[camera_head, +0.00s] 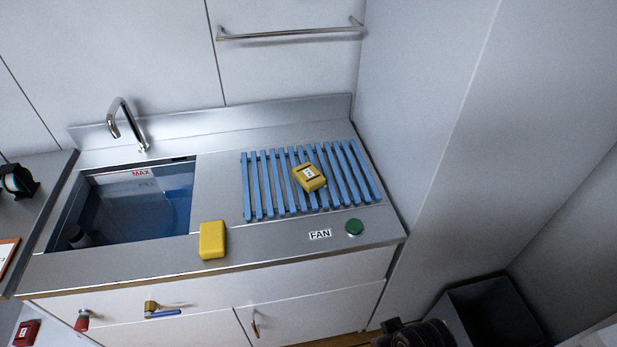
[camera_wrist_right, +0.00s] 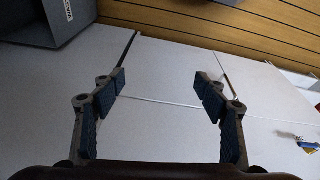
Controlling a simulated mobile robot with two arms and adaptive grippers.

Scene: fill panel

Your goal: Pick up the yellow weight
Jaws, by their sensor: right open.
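A yellow block with a pale label and dark marks (camera_head: 309,176) lies tilted on the blue slatted rack on the counter. A second, plain yellow block (camera_head: 212,240) sits at the counter's front edge, right of the sink basin. The frames do not settle which of the two is the weight. My right gripper (camera_wrist_right: 162,88) is open and empty in the right wrist view, with white panels behind it. Neither yellow block shows in that view. A dark part of mine shows at the bottom of the head view. My left gripper is not in view.
The water-filled sink basin (camera_head: 68,208) and tap (camera_head: 122,122) are at left. The blue rack (camera_head: 250,190) and a green button (camera_head: 354,227) by the FAN label are at right. A grey wall bounds the counter's right side; a dark bin (camera_head: 458,331) stands below.

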